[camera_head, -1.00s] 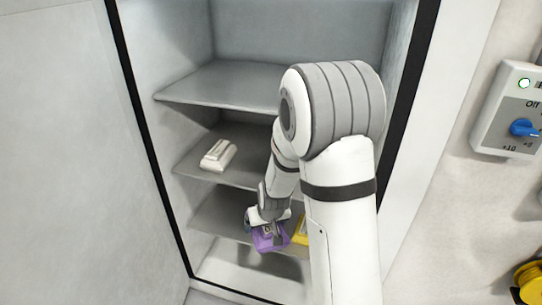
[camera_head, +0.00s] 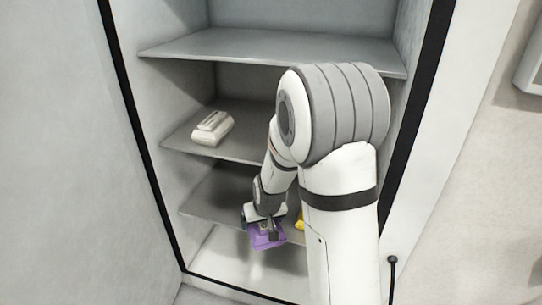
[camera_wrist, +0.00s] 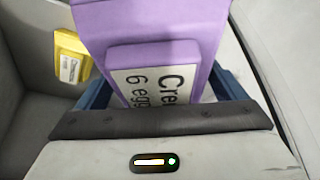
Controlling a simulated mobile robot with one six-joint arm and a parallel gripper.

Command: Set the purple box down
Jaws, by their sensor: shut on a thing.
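The purple box (camera_head: 267,240) is an egg box with a white label, of which "6 egg" is readable in the wrist view (camera_wrist: 185,30). My gripper (camera_head: 262,225) is shut on it, with a blue finger at each side of the box in the wrist view (camera_wrist: 165,88). In the head view the box is at the front of the lower part of the open cabinet, by the front edge of a low shelf (camera_head: 205,207). I cannot tell whether its underside touches anything.
A yellow box (camera_wrist: 70,58) sits left of the purple box in the wrist view; my arm mostly hides it in the head view (camera_head: 300,222). A whitish box (camera_head: 212,128) lies on the middle shelf (camera_head: 185,143). The cabinet's bottom (camera_head: 225,265) looks clear.

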